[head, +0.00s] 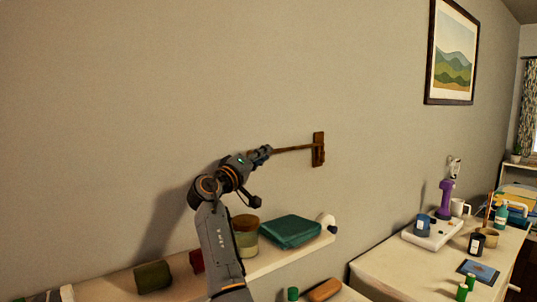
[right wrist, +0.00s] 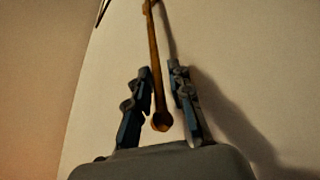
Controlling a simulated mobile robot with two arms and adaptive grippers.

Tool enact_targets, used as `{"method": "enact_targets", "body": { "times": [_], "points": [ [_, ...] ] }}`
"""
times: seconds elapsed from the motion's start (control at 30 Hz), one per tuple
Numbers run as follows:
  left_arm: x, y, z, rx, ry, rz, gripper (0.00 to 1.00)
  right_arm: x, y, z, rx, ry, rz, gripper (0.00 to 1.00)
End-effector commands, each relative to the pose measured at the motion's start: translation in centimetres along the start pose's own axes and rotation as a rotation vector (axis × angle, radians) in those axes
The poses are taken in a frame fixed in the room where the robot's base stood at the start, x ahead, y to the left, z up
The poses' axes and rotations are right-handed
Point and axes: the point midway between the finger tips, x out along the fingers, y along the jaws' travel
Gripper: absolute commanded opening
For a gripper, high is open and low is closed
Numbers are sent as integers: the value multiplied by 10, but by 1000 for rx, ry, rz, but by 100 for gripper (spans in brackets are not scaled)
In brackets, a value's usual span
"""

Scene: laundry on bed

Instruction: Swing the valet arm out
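The valet arm (head: 293,148) is a thin brown rod on a wooden wall bracket (head: 318,149). In the head view it reaches left from the bracket to my right gripper (head: 263,154). In the right wrist view the rod (right wrist: 154,50) runs between the two fingers of my right gripper (right wrist: 160,84), and its rounded end lies low between them. The fingers are apart, with a gap on each side of the rod, so the gripper is open around it. How far the rod stands off the wall is hard to tell. My left gripper is out of view.
Below is a white shelf (head: 284,259) with a folded green cloth (head: 291,231), an olive container (head: 245,240) and a dark green roll (head: 153,277). A white dresser (head: 385,266) with several small items stands right. A framed picture (head: 452,55) hangs above. The wall around the rod is bare.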

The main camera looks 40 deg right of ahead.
Motion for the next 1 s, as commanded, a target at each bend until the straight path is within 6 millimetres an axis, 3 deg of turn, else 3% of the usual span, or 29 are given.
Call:
{"method": "enact_targets", "body": {
  "times": [0.23,0.33,1.0],
  "points": [
    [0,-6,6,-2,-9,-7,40,0,0,0,1,0,0,21],
    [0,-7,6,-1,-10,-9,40,0,0,0,0,0,0,0],
    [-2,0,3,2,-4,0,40,-1,2,5,5,25,-15,0]
  ]
}}
